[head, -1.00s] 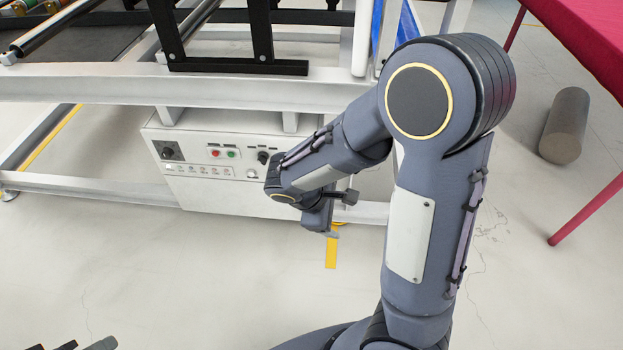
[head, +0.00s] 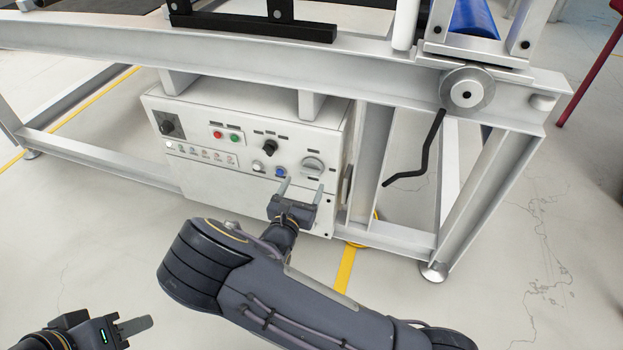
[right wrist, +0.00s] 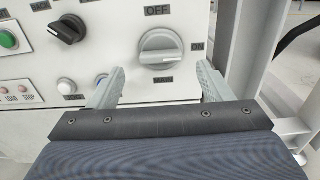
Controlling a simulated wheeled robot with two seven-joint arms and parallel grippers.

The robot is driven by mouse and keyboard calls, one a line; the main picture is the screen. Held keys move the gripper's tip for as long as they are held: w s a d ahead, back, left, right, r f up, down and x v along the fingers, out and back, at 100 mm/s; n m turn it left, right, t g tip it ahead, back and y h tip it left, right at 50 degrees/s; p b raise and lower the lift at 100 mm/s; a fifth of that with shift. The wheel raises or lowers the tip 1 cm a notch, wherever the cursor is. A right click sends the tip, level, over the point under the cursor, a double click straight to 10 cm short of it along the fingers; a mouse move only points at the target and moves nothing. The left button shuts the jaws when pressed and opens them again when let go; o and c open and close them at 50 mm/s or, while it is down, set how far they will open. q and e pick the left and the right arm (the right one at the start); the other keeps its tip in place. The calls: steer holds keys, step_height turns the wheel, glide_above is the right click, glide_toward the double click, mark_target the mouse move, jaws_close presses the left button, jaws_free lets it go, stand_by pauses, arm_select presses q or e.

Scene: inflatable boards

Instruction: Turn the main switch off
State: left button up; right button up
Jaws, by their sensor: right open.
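The main switch (head: 313,165) is a grey rotary knob at the right of the white control box's front. In the right wrist view the main switch (right wrist: 160,47) has OFF above it, ON at its right and MAIN below; its grip bar lies about level, in line with ON. My right gripper (head: 301,189) is open and empty, just below and in front of the knob. In the right wrist view its fingers (right wrist: 160,72) stand apart on either side below the knob, not touching it. My left gripper (head: 134,327) is at the lower left, far from the box; its opening is unclear.
The control box (head: 250,195) also carries a black knob (head: 269,147), red and green buttons (head: 226,137), and a blue button (head: 280,172). A grey frame beam (head: 350,82) runs above it. A crank handle (head: 415,160) hangs to the right.

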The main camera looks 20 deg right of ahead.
mark_target(309, 175)
steer(key=b+x, duration=0.1)
steer(key=x, duration=0.3)
steer(key=shift+d+f, duration=0.1)
steer(key=shift+f, duration=0.05)
steer(key=shift+w+d, duration=0.25)
steer(key=shift+w, duration=0.2)
steer(key=c, duration=1)
